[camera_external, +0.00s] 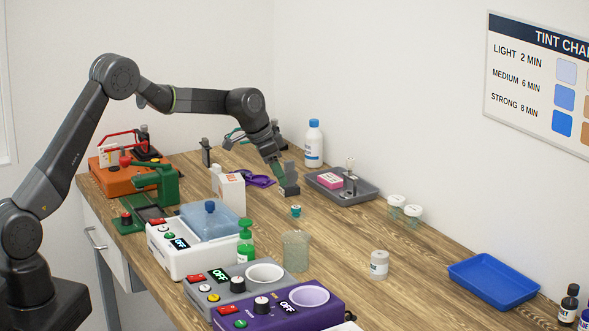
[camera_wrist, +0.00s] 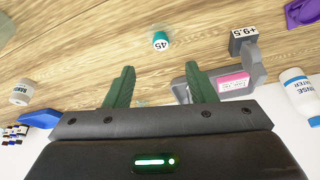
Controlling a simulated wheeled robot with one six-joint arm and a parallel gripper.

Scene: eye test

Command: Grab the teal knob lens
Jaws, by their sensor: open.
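The teal knob lens (camera_external: 296,211) is a small teal piece on the wooden table (camera_external: 335,235), near the middle of the external view. In the wrist view the teal knob lens (camera_wrist: 160,41) shows a white label reading 45 and lies beyond the fingertips, roughly centred between them. My gripper (camera_external: 281,176) hangs above the table, behind the lens in the external view. In the wrist view my gripper (camera_wrist: 158,72) has its green fingers wide apart with nothing held between them. The lens is apart from both fingers.
A grey block (camera_wrist: 243,40) labelled +9.5 stands close to the right finger. A grey tray (camera_external: 368,190) holds a pink box (camera_external: 330,181). A clear beaker (camera_external: 296,252) and a green bottle (camera_external: 245,240) stand in front of the lens. The table right of the lens is open.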

